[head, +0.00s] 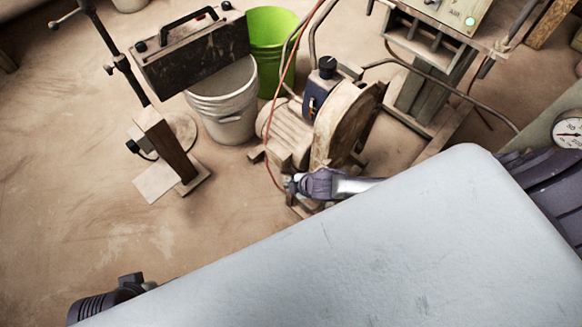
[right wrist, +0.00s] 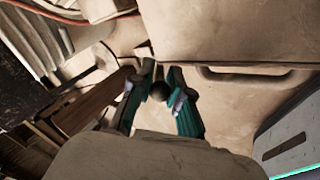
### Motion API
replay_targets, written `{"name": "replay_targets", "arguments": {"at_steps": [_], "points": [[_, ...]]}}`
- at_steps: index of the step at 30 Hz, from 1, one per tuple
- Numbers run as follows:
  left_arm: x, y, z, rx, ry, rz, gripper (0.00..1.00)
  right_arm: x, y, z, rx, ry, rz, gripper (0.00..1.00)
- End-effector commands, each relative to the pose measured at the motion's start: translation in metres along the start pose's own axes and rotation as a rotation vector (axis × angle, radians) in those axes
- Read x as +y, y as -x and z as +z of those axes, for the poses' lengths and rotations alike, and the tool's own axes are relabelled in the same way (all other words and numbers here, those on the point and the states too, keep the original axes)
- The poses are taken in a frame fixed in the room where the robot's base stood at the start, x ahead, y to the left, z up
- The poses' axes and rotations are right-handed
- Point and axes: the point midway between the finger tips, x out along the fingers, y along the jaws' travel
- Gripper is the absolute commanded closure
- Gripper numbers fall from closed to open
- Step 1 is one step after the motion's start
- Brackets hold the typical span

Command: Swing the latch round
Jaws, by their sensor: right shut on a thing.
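My right gripper (head: 291,185) is low at the front of the dusty machine (head: 336,130) in the head view. In the right wrist view its two teal fingers close round a small dark round knob (right wrist: 158,91), one finger on each side. The knob looks like the end of the latch, but the rest of the latch is hidden or cannot be told apart from the beige metal around it. In the head view the knob itself is too small and covered to make out.
A white bucket (head: 222,115) and a green bucket (head: 270,38) stand behind the machine. A dark case (head: 195,55) and a stand (head: 165,143) are to the left. A red cable (head: 286,70) hangs beside the machine.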

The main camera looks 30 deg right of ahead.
Motion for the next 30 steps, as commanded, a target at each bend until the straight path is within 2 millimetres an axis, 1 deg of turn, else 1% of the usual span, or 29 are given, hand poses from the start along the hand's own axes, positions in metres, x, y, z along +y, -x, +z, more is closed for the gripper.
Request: {"name": "replay_targets", "arguments": {"at_steps": [16,17,18,20,21,30], "points": [[-0.0001,0.0014,0.0002,0.000,0.001,0.000,0.22,-0.0013,-0.0001,0.0004,0.012,0.000,0.018,1.00],[-0.0001,0.0014,0.0002,0.000,0.001,0.000,0.22,-0.0014,-0.0001,0.0004,0.012,0.000,0.018,0.78],[-0.0001,0.0014,0.0002,0.000,0.001,0.000,0.22,-0.0013,-0.0001,0.0004,0.012,0.000,0.018,0.72],[-0.0001,0.0014,0.0002,0.000,0.001,0.000,0.22,-0.0013,-0.0002,0.0004,0.012,0.000,0.018,0.62],[-0.0001,0.0014,0.0002,0.000,0.001,0.000,0.22,-0.0013,-0.0002,0.0005,0.012,0.000,0.018,0.59],[0.0002,0.0007,0.0009,-0.003,-0.001,0.001,0.22,-0.0012,0.0009,0.0008,0.012,0.000,0.018,0.59]]}}
